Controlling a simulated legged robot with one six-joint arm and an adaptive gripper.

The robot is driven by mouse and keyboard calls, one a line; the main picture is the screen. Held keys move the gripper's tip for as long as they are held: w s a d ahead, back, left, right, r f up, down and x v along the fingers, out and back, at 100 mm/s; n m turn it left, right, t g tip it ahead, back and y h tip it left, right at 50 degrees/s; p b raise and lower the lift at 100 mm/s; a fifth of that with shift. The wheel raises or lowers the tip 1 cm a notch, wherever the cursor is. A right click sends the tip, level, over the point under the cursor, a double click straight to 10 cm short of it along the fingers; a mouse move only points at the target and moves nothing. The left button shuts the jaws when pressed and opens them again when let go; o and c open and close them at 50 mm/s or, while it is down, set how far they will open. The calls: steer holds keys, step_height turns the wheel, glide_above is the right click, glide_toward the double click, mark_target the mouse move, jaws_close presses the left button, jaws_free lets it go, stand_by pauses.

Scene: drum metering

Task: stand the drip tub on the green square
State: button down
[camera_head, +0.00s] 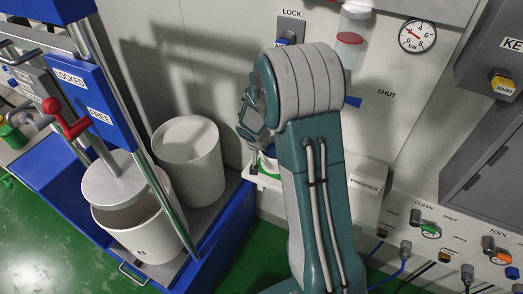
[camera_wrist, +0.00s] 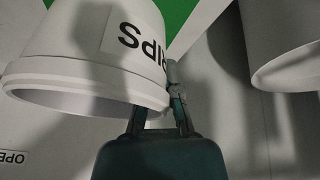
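The drip tub (camera_wrist: 85,50) is white with a black label and fills the upper left of the wrist view, its rim towards my gripper. My gripper (camera_wrist: 160,103) has one finger outside the rim and the other passing behind it, with the tub's edge between them. It looks shut on the rim. In the head view the tub (camera_head: 267,166) is small and partly hidden by my arm, at the ledge by the wall. Whether it touches the ledge is unclear. A bit of green shows beside it; I cannot tell if that is the green square.
A large white drum (camera_head: 188,150) stands left of my arm in a blue tray (camera_head: 211,228). Left of it is a press with a red-knobbed lever (camera_head: 66,120) over a white bucket (camera_head: 140,231). A wall panel with valves (camera_head: 430,232) is on the right.

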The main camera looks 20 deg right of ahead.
steer(key=c, duration=0.8)
jaws_free()
steer(key=s+a+r+n+t, duration=0.1)
steer(key=s+a+r, duration=0.2)
steer(key=s+r, duration=0.55)
steer(key=s+a+r+n, duration=0.1)
steer(key=s+a+r, duration=0.35)
steer(key=r, duration=0.75)
steer(key=s+a+r+n+y, duration=0.1)
steer(key=s+a+r+n, duration=0.1)
steer(key=s, duration=0.5)
steer(key=s+a+r+n+t+y, duration=0.1)
steer(key=s+a+r+n+y, duration=0.1)
steer(key=s, duration=0.5)
steer(key=shift+s+a+r, duration=0.2)
steer(key=shift+a+r, duration=0.15)
